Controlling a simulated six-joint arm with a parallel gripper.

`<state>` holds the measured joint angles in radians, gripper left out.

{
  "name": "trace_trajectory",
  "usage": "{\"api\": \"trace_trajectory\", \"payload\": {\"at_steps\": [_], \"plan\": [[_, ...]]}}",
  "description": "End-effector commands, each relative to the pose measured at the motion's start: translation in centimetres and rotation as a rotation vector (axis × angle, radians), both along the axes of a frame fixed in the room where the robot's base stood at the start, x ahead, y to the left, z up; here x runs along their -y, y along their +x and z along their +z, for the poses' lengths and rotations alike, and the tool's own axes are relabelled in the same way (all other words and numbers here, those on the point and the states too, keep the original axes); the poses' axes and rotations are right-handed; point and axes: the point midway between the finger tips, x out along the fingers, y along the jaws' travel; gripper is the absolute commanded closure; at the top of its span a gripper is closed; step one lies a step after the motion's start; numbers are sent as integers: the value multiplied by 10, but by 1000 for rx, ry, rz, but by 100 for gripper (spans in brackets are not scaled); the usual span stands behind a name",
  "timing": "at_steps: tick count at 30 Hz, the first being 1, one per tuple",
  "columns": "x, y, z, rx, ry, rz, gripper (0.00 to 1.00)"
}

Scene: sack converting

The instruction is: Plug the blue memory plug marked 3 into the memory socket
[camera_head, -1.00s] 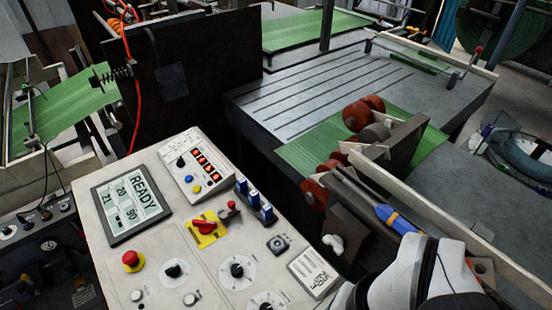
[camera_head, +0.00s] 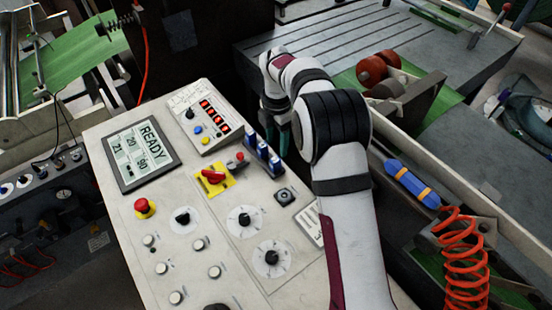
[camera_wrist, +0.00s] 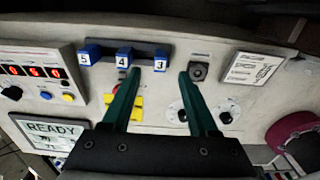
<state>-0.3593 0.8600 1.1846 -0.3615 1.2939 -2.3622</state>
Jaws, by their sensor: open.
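Three blue plugs stand in a dark rack at the panel's edge, marked 5, 4 and 3 in the wrist view. The plug marked 3 (camera_wrist: 160,62) is at the right end there; it matches the plug (camera_head: 276,166) nearest the camera in the head view. My gripper (camera_wrist: 159,74) is open and empty, its teal fingers pointing toward that plug, one on each side of it in the picture. In the head view my gripper (camera_head: 284,134) hangs above the rack, partly hidden by my arm. A dark square fitting (camera_wrist: 198,72), probably the memory socket, sits right of the rack; it also shows in the head view (camera_head: 284,195).
The console carries a READY display (camera_head: 142,152), a red-digit box (camera_head: 203,117), a red switch on yellow (camera_head: 213,177), a red button (camera_head: 144,206) and several knobs. A label plate (camera_wrist: 253,69) lies beyond the fitting. A blue-and-orange tool (camera_head: 411,183) lies at right.

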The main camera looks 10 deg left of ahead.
Motion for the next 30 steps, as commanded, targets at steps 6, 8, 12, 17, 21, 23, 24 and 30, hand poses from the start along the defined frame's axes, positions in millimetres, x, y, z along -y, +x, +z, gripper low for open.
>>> {"api": "trace_trajectory", "payload": {"at_steps": [6, 8, 12, 17, 21, 23, 24, 30], "plan": [[0, -1, -33, -1, 0, -2, 40], [-2, -3, -45, -2, -1, -3, 40], [-3, -5, -72, -1, 0, -4, 40], [-3, -5, -80, 2, 1, -3, 40], [-3, -5, -80, 2, 1, -4, 42], [-3, -5, -80, 2, 1, -4, 53], [-3, -5, -80, 2, 1, -4, 60], [-3, -5, -80, 2, 1, -4, 96]]}}
